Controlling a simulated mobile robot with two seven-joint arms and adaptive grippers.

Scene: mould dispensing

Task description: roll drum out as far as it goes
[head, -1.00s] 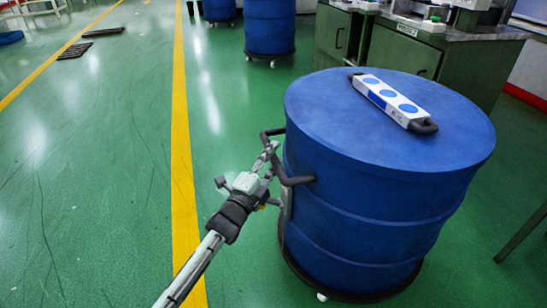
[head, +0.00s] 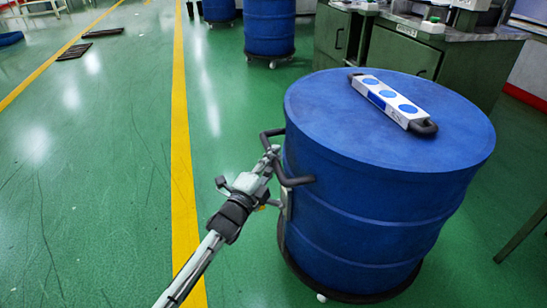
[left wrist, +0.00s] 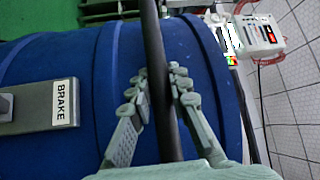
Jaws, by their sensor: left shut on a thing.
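The blue drum (head: 375,200) stands upright on a dark wheeled base (head: 330,291) at the right of the head view. A dark side handle (head: 297,181) sticks out from its left side. My left gripper (head: 270,158) is shut on that handle. In the left wrist view the fingers (left wrist: 160,105) sit on both sides of the dark handle bar (left wrist: 153,50), with the drum's blue wall (left wrist: 75,105) behind. A plate marked BRAKE (left wrist: 60,103) is on the drum side. My right gripper is not in view.
A white and blue strip with a dark handle (head: 395,100) lies on the drum lid. Green cabinets (head: 405,55) stand behind the drum. More blue drums (head: 270,30) stand at the back. The green floor left of the yellow line (head: 181,130) is largely clear; dark grates (head: 75,50) lie far left.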

